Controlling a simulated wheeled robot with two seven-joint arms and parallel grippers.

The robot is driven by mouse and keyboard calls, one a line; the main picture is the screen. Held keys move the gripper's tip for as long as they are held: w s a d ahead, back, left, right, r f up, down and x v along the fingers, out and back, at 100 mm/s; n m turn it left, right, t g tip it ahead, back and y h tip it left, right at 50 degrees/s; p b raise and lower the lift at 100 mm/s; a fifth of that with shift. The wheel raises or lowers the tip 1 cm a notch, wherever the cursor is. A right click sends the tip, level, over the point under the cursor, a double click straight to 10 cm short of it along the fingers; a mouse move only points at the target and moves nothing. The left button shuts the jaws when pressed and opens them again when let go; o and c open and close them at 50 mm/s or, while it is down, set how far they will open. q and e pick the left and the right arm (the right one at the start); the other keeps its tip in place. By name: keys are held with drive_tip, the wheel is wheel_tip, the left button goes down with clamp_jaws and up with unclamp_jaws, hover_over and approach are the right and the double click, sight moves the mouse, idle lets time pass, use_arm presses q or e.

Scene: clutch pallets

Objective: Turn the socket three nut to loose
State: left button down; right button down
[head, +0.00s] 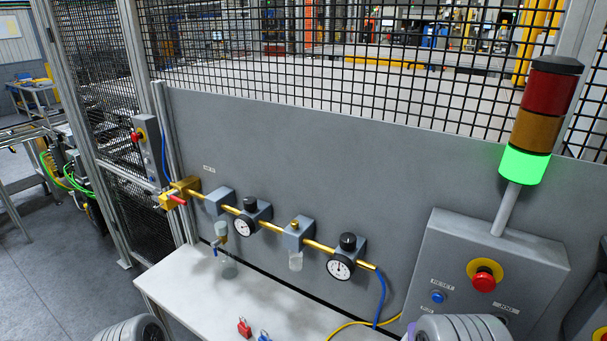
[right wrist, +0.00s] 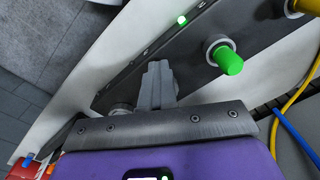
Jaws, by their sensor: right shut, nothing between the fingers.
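In the right wrist view a dark grey strip (right wrist: 165,58) runs diagonally, with a green cylindrical piece (right wrist: 229,61) in a pale collar standing out of it. A grey round part (right wrist: 121,109) lies lower on the strip, partly behind my fingers. A yellow piece (right wrist: 294,8) is cut off at the top edge. I cannot tell which of these is the socket three nut; no socket number is readable. My right gripper (right wrist: 157,72) is shut and empty, its tips over the strip, left of the green piece. Whether they touch anything is unclear. My left gripper is out of view.
In the right wrist view a small lamp (right wrist: 182,20) glows, and yellow and blue hoses run at right. In the head view, gauges (head: 340,267) line a brass pipe above a white bench (head: 190,285) with a red padlock (head: 244,327). A control box (head: 455,250) stands right.

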drive_tip(key=r+p, duration=0.2)
drive_tip(key=s+r+p, duration=0.1)
drive_tip(key=r+p, duration=0.2)
drive_tip(key=shift+r, duration=0.1)
drive_tip(key=shift+w, duration=0.1)
drive_tip(key=shift+s+a+f+n+g+b, duration=0.2)
drive_tip(key=shift+a+f+n+g+b, duration=0.15)
drive_tip(key=shift+b, duration=0.1)
drive_tip(key=f+n+b, duration=0.1)
drive_tip(key=b, duration=0.2)
drive_tip(key=d+f+n+b, duration=0.1)
drive_tip(key=f+n+b, duration=0.1)
drive_tip(key=b, duration=0.2)
drive_tip(key=f+n+b, duration=0.1)
drive_tip(key=n+b, duration=0.1)
drive_tip(key=b, duration=0.1)
drive_tip(key=shift+d+f+n+b, duration=0.25)
drive_tip(key=shift+d+f+b, duration=0.05)
drive_tip(key=shift+d+b, duration=0.1)
drive_tip(key=shift+f+b, duration=0.45)
drive_tip(key=shift+b, duration=0.1)
